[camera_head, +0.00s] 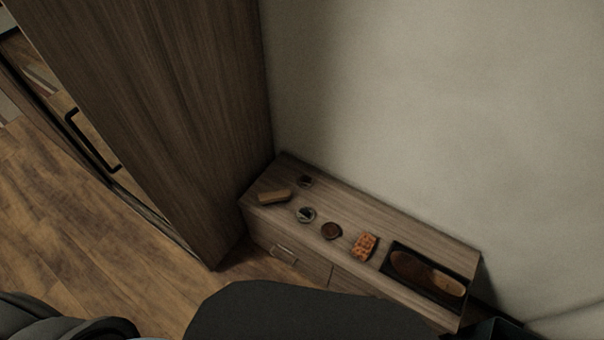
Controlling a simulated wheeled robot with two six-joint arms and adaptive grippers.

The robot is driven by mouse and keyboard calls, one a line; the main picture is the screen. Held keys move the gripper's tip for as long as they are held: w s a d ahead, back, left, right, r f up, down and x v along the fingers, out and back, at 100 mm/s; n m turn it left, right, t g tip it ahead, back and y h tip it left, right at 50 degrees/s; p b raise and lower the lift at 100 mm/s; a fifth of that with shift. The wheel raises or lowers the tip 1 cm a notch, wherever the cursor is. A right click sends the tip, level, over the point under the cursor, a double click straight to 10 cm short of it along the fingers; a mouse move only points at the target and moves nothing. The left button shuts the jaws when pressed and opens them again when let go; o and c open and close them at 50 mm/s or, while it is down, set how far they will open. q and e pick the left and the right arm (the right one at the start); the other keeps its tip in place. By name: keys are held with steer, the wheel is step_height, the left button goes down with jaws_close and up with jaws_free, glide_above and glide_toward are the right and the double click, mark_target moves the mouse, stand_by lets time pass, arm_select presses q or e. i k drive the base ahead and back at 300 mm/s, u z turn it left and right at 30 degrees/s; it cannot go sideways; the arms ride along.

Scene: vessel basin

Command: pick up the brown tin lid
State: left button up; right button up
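The brown tin lid looks to be the round brown disc (332,231) lying on top of a low wooden cabinet (455,253). To its left is a round tin (306,215) with a dark and pale top. A smaller dark round thing (305,181) lies behind that tin, near the wall. Neither of my grippers shows in the head view; only dark parts of my own body show along the bottom edge.
A tan block (274,197) lies at the cabinet's left end. An orange-brown patterned block (365,246) lies right of the disc. A black tray (456,300) holds brown shoes. A tall wardrobe (200,110) stands left; a wall is behind. Floor at left is clear.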

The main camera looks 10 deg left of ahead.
mark_target(305, 180)
steer(key=u, duration=1.5)
steer(key=i, duration=1.15)
steer(key=z, duration=3.25)
